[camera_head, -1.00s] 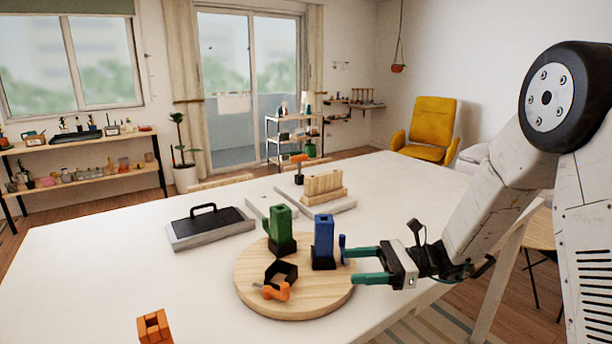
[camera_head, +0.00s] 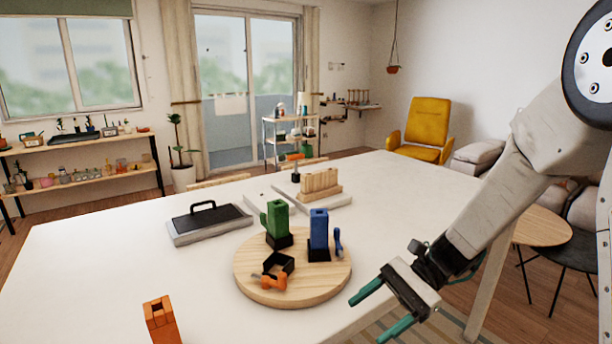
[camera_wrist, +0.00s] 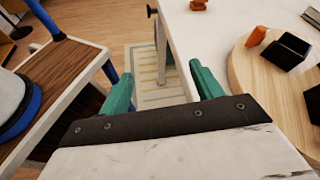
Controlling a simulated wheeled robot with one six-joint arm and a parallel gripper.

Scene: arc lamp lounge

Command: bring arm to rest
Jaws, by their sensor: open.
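My gripper (camera_head: 382,313) is open and empty, with its teal fingers spread, beside the table's near right edge and to the right of the round wooden board (camera_head: 252,291). In the wrist view the open fingers (camera_wrist: 162,88) point over the table edge and the floor, with nothing between them. My arm reaches down from the upper right of the head view, bent at its joints and clear of the things on the board.
The board bears a green block (camera_head: 277,218), a blue block (camera_head: 318,230), a black open box (camera_head: 279,263) and an orange piece (camera_head: 275,279). An orange block (camera_head: 160,320) stands near the front. A black-topped case (camera_head: 208,222) and wooden rack (camera_head: 320,184) lie farther back.

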